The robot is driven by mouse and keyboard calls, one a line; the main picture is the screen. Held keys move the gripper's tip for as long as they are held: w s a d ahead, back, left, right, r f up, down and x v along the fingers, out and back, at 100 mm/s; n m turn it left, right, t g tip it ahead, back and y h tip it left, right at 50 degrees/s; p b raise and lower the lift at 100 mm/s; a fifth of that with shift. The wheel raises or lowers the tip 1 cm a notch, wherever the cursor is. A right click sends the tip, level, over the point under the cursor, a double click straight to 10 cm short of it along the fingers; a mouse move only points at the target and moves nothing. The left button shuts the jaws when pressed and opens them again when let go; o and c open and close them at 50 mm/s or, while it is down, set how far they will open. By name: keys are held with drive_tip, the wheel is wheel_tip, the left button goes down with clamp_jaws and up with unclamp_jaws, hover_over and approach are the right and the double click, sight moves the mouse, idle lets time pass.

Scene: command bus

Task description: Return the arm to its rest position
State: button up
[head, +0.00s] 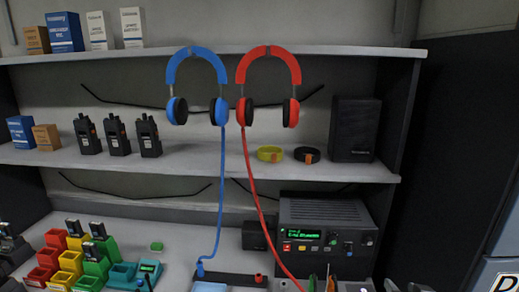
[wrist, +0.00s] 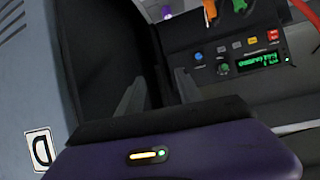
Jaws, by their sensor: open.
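My gripper (wrist: 158,85) shows in the wrist view. Its two dark fingers stand apart with nothing between them, above the purple housing with a small lit strip. The rest of my arm is not clearly seen in the head view. The radio unit (wrist: 235,55), with a green display and a row of buttons, lies beyond the fingers to the upper right in the wrist view. The same radio unit (head: 325,215) stands at lower right in the head view. The gripper is apart from it, by how far I cannot tell.
A blue headset (head: 195,55) and a red headset (head: 268,55) hang at the upper shelf's edge, cords trailing down. Handheld radios (head: 118,136) and a speaker (head: 355,130) stand on the middle shelf. Coloured bins (head: 55,238) fill the lower left. A dark panel (head: 455,150) is at right.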

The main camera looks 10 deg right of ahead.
drive_tip(key=s+a+n+t+y, duration=0.1)
drive_tip(key=s+a, duration=0.6)
drive_tip(key=s, duration=0.4)
drive_tip(key=s+a+n+t+y, duration=0.1)
drive_tip(key=s+a+n+y, duration=0.1)
drive_tip(key=s+a, duration=0.6)
drive_tip(key=s+a+n+t+y, duration=0.1)
drive_tip(key=s+a, duration=0.6)
drive_tip(key=s, duration=0.9)
drive_tip(key=shift+a+f+n+t+y+b, duration=0.2)
drive_tip(key=shift+f+n+t+y+b, duration=0.15)
drive_tip(key=shift+n, duration=0.25)
